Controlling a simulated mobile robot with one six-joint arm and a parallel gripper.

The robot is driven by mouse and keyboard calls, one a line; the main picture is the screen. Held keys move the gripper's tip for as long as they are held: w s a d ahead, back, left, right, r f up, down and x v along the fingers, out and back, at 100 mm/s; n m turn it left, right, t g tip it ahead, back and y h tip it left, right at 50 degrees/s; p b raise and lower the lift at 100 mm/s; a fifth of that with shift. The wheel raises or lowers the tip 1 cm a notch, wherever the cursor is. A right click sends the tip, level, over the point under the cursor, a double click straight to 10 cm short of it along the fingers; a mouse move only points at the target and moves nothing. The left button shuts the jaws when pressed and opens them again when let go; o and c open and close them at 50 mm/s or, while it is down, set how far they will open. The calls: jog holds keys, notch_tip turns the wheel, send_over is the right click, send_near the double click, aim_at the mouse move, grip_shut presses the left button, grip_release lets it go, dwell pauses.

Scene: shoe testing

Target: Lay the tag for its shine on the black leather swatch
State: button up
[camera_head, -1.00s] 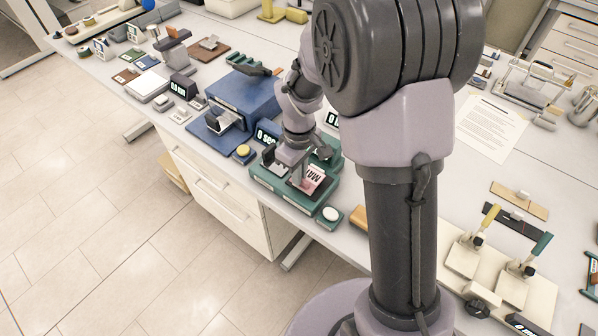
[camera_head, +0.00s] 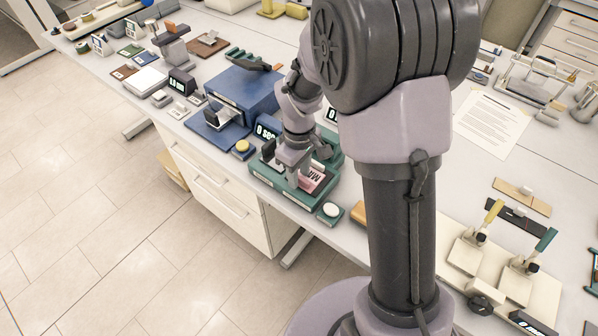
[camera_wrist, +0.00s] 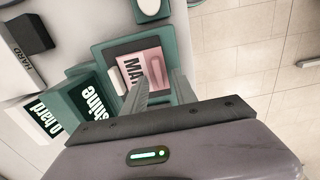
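A pink card with black letters starting "MAT" (camera_wrist: 137,68) lies in a green tray (camera_wrist: 104,50) in the wrist view; its end is hidden. It also shows in the head view (camera_head: 312,179), in the green device on the bench. In the head view, my gripper (camera_head: 296,178) is low over the device. A dark strip (camera_head: 515,222) lies at the right; I cannot tell whether it is the black leather swatch.
A green display reading "shine" (camera_wrist: 92,98) and another reading "0 hard" (camera_wrist: 45,118) stand beside the tray. A blue tester (camera_head: 240,92) is left of my arm. Small colored swatches, including a green one (camera_head: 131,49), lie farther left. A white-topped green block (camera_head: 330,210) is close by.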

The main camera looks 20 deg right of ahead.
notch_tip(320, 180, up, 17)
jog(key=p, duration=0.6)
jog(key=shift+r, duration=0.2)
jog(key=shift+s, duration=0.1)
jog(key=s+a+m+t+y+b, duration=0.1)
jog(key=s+a+m+t+b, duration=0.1)
jog(key=s+m+b, duration=0.3)
jog(key=s+a+f+m+t+y+b, duration=0.1)
jog(key=s+m+b, duration=0.4)
jog(key=s, duration=0.9)
jog(key=a+m+t, duration=0.1)
jog(key=t, duration=0.1)
jog(key=shift+m+t+b, duration=0.3)
jog(key=shift+t+b, duration=0.05)
jog(key=shift+t, duration=0.05)
jog(key=shift+w, duration=0.1)
